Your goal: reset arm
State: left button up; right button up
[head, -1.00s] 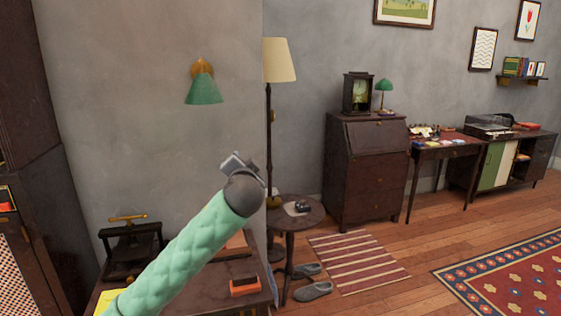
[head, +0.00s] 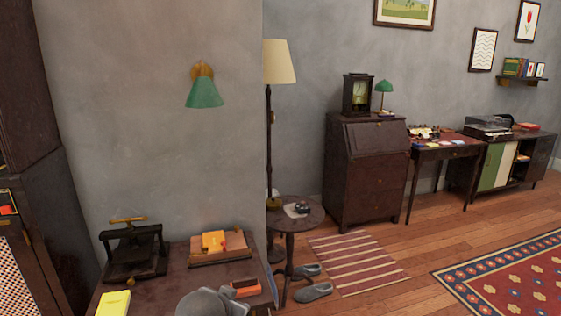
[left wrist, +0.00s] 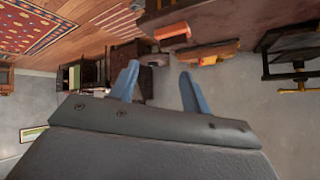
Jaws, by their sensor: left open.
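My left gripper (left wrist: 158,82) shows in the left wrist view as two blue fingers standing apart, with nothing between them. That view is upside down, and the floor, rug and furniture lie beyond the fingers. My right gripper is in neither view.
The near table holds a dark press (head: 134,252), a wooden board with an orange-yellow item (head: 214,241), a yellow pad (head: 114,303) and an orange block (head: 245,288). A round side table (head: 290,226) and floor lamp (head: 268,150) stand right of it.

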pick_arm(q)
jog(key=s+a+f+n+g, duration=0.1)
jog(key=s+f+g, duration=0.2)
jog(key=s+f, duration=0.9)
jog(key=s+a+f+n+g+p, duration=0.1)
jog(key=s+f+g, duration=0.3)
jog(key=s+f, duration=0.9)
jog(key=s, duration=0.6)
jog(key=shift+s+n, duration=0.3)
jog(key=shift+n, duration=0.1)
